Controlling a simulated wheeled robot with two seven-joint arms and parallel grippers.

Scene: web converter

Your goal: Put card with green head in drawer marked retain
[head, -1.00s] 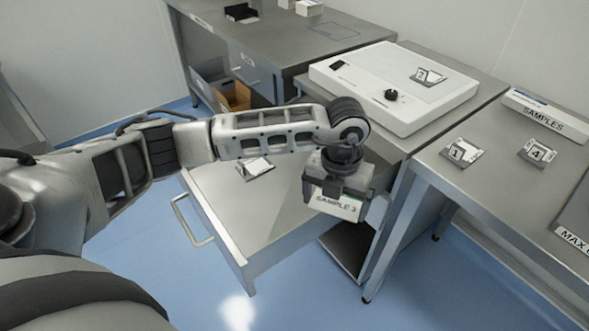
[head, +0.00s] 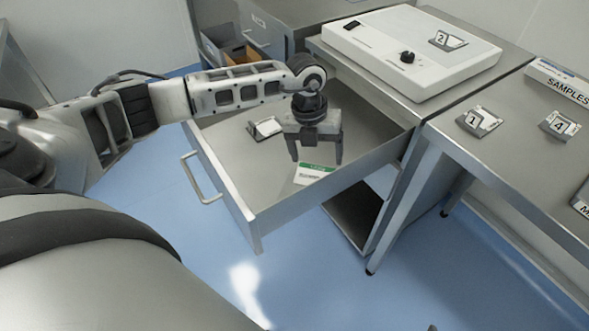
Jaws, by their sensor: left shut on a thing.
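The card with a green head (head: 313,173) shows below my left gripper, over the floor of the open drawer (head: 228,187). Its green strip faces up and its white part carries print too small to read. No "retain" mark is readable. My right gripper is not in view.
A small holder (head: 265,128) sits in the drawer, left of the gripper. A white device (head: 408,52) bears holder 2 (head: 447,40). Holders 1 (head: 479,121) and 4 (head: 559,125) stand on the right table, near the "SAMPLES" block (head: 558,82). The drawer's front right is clear.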

